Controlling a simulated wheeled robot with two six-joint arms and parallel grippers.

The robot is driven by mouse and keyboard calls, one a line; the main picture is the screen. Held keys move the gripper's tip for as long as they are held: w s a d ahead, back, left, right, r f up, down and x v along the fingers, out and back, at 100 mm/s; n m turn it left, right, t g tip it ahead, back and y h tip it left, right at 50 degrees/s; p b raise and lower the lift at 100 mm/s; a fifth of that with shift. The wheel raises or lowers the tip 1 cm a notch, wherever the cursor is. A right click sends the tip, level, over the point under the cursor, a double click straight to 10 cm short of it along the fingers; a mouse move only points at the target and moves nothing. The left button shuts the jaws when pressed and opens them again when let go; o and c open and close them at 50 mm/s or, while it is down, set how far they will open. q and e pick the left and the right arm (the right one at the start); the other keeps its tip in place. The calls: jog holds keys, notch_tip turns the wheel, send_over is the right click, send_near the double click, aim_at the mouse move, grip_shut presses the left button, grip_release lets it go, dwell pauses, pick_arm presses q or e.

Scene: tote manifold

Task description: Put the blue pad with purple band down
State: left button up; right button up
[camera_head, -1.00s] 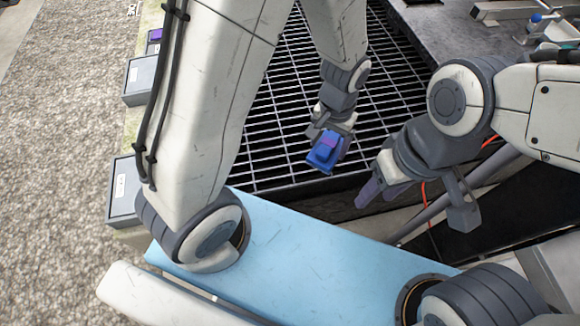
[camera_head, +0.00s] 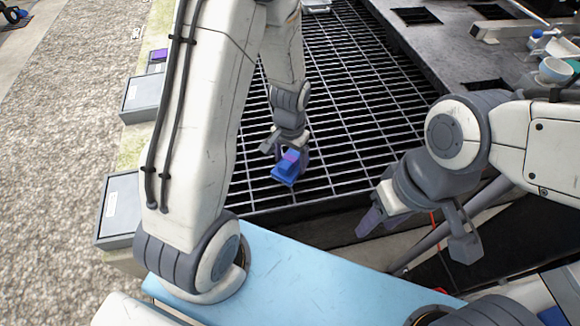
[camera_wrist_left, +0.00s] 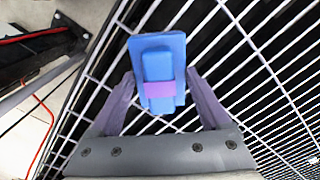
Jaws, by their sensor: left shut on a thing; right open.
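The blue pad with purple band (camera_head: 286,170) is between the fingers of my left gripper (camera_head: 287,152), over the near part of the metal grating (camera_head: 345,100). The left wrist view shows the pad (camera_wrist_left: 158,60) with its purple band (camera_wrist_left: 157,90) facing the camera and a finger of the left gripper (camera_wrist_left: 160,108) on each side. I cannot tell whether the pad touches the grating bars. My right gripper (camera_head: 418,240) is open and empty, to the right of the grating's near edge.
Grey boxes (camera_head: 118,212) line the left edge, with a small purple item (camera_head: 158,55) farther back. A red cable (camera_wrist_left: 46,125) runs beside the grating.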

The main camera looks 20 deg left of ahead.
aim_at(290, 167)
pick_arm(q)
jog(key=shift+f+b, duration=0.35)
jog(key=shift+f, duration=1.05)
jog(key=shift+f, duration=0.15)
jog(key=o, duration=1)
notch_tip(290, 167, up, 11)
jog(key=p, duration=0.4)
jog(key=shift+d+r, duration=0.15)
jog(key=shift+r, duration=0.6)
jog(key=s+d+r+m, duration=0.1)
jog(key=s+d+r, duration=0.3)
jog(key=s, duration=0.2)
jog(key=s+d+r+m, duration=0.2)
jog(key=s+d+r, duration=0.2)
jog(key=s, duration=0.2)
jog(key=s+d+r+m+h, duration=0.1)
jog(key=s+d+r+m, duration=0.1)
jog(key=s+d+r, duration=0.2)
jog(key=shift+s, duration=1.05)
